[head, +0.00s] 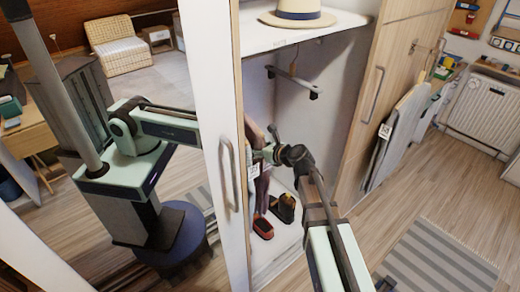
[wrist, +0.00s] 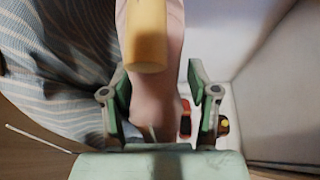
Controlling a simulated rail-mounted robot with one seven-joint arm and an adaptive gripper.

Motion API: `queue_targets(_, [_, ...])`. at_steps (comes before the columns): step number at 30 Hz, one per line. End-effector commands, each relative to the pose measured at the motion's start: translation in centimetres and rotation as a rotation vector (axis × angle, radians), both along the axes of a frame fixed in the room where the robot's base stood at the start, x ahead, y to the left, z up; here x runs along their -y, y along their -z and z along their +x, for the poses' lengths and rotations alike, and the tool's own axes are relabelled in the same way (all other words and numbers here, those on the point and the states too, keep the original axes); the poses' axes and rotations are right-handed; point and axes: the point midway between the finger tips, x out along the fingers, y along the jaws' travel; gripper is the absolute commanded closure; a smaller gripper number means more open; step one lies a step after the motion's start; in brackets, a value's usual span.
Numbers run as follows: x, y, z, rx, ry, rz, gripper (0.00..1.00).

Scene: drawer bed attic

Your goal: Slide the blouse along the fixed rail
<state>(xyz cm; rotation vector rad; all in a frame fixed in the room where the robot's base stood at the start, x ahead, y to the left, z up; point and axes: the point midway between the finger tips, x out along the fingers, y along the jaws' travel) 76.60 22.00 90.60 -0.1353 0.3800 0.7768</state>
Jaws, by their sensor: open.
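My gripper (head: 266,152) reaches into the open wardrobe, beside hanging clothing at its left side. In the wrist view my gripper (wrist: 158,75) is open, its two green fingers spread apart. Blue-grey striped fabric (wrist: 60,60), perhaps the blouse, fills the left of that view, beside the left finger. A pinkish shape (wrist: 152,95) lies between the fingers in the picture; I cannot tell whether it touches them. A yellow-orange cylinder (wrist: 146,35) hangs into view above it. In the head view the clothing (head: 256,132) is mostly hidden by the door edge and my arm. I cannot make out the rail clearly.
Red shoes (head: 263,228) and dark shoes (head: 284,208) stand on the wardrobe floor. A tall door with a handle (head: 229,175) stands close left of my gripper.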

Motion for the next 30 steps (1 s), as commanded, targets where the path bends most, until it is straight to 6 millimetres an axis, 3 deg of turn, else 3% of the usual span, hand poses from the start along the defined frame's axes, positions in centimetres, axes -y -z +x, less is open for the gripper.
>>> queue_targets(4, [0.0, 0.0, 0.0, 0.000, 0.000, 0.000, 0.40])
queue_targets(5, [0.0, 0.0, 0.0, 0.000, 0.000, 0.000, 0.47])
queue_targets(9, [0.0, 0.0, 0.0, 0.000, 0.000, 0.000, 0.97])
queue_targets(10, [0.0, 0.0, 0.0, 0.000, 0.000, 0.000, 1.00])
queue_targets(30, [1.5, -0.1, 1.4, 0.000, 0.001, 0.000, 1.00])
